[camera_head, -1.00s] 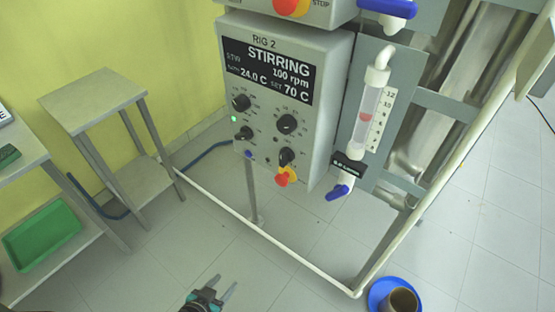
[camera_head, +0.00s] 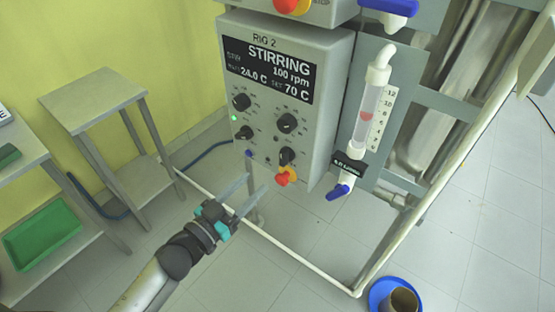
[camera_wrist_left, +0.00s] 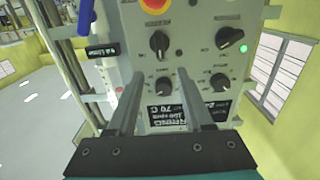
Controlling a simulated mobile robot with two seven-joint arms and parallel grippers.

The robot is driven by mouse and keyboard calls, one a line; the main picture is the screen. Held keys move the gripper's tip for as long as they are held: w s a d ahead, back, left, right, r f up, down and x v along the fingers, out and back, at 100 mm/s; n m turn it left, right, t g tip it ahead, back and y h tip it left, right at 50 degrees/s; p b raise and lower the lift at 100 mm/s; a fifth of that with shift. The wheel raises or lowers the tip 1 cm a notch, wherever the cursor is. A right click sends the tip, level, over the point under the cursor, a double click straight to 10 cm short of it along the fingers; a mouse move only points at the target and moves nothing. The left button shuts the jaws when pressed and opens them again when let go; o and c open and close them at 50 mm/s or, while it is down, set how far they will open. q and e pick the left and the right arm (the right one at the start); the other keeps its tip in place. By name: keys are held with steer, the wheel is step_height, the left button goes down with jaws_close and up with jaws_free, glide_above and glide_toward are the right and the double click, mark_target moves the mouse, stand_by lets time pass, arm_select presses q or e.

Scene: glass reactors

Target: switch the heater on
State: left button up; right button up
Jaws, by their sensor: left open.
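The RIG 2 control box (camera_head: 330,62) has a display (camera_head: 268,70) reading STIRRING, 100 rpm, 24.0 C and set 70 C. Below it are black knobs: upper left (camera_head: 241,102), lower left (camera_head: 244,132), upper right (camera_head: 287,122) and lower right (camera_head: 287,156). Their small labels are unreadable, so I cannot tell which is the heater's. A green lamp (camera_head: 234,118) glows at the left edge. My left gripper (camera_head: 255,183) is open and empty, below the box in the head view. In the left wrist view its fingers (camera_wrist_left: 155,85) point towards the panel, which appears upside down. My right gripper is not in view.
A red knob on yellow (camera_head: 283,177) sticks out at the panel's lower edge. A glass tube with a blue-handled valve (camera_head: 340,190) hangs at the right. A white frame rail (camera_head: 300,261) runs low in front. A blue dish with a cup (camera_head: 380,292) sits at the lower right.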

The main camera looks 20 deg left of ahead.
mark_target(281, 157)
arm_select(q)
steer(key=b+x, duration=0.1)
steer(key=x, duration=0.9)
steer(key=shift+w+d+f, duration=0.1)
steer(key=shift+w, duration=0.15)
jaws_close()
